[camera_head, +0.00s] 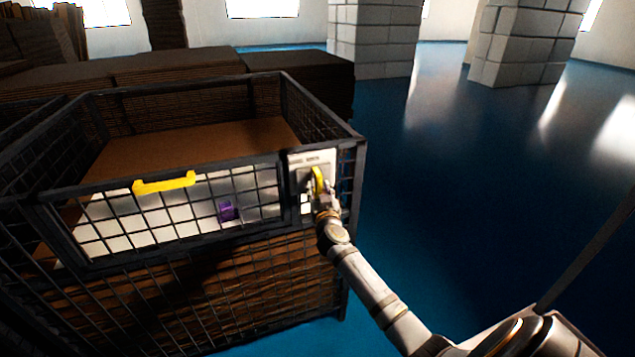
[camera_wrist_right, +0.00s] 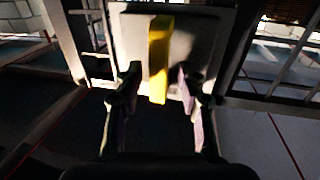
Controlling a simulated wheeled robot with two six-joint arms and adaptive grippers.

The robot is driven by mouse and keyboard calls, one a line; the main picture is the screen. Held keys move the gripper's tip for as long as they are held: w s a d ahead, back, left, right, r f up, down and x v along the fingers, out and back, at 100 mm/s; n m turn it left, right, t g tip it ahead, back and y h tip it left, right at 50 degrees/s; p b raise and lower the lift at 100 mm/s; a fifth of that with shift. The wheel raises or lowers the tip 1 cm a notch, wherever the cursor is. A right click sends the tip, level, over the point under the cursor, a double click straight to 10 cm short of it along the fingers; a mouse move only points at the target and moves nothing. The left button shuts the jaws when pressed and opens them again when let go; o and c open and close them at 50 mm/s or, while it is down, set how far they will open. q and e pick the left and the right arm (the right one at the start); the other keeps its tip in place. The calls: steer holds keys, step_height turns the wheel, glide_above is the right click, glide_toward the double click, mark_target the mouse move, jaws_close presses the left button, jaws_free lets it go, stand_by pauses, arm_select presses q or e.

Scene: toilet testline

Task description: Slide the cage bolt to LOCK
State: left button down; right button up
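The yellow bolt handle (camera_head: 318,178) stands out from a pale lock plate (camera_head: 297,160) at the right end of the cage front (camera_head: 284,195). Writing on the plate is too small to read, so I cannot tell the bolt's position against any mark. My right gripper (camera_head: 326,200) is right at the handle and partly covers it. In the right wrist view, the yellow handle (camera_wrist_right: 160,50) lies between the two fingers of my right gripper (camera_wrist_right: 158,82), with visible gaps on both sides. The plate (camera_wrist_right: 195,40) is behind it. My left gripper is not in view.
The wire cage's front panel has a yellow bar handle (camera_head: 165,183). A purple object (camera_head: 227,210) shows behind the mesh. Stacked brown boards (camera_head: 230,65) stand behind the cage. Block pillars (camera_head: 372,38) are farther back. The blue floor (camera_head: 470,170) to the right is clear.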

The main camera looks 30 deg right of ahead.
steer(key=shift+x, duration=0.95)
jaws_close()
steer(key=shift+f, duration=0.1)
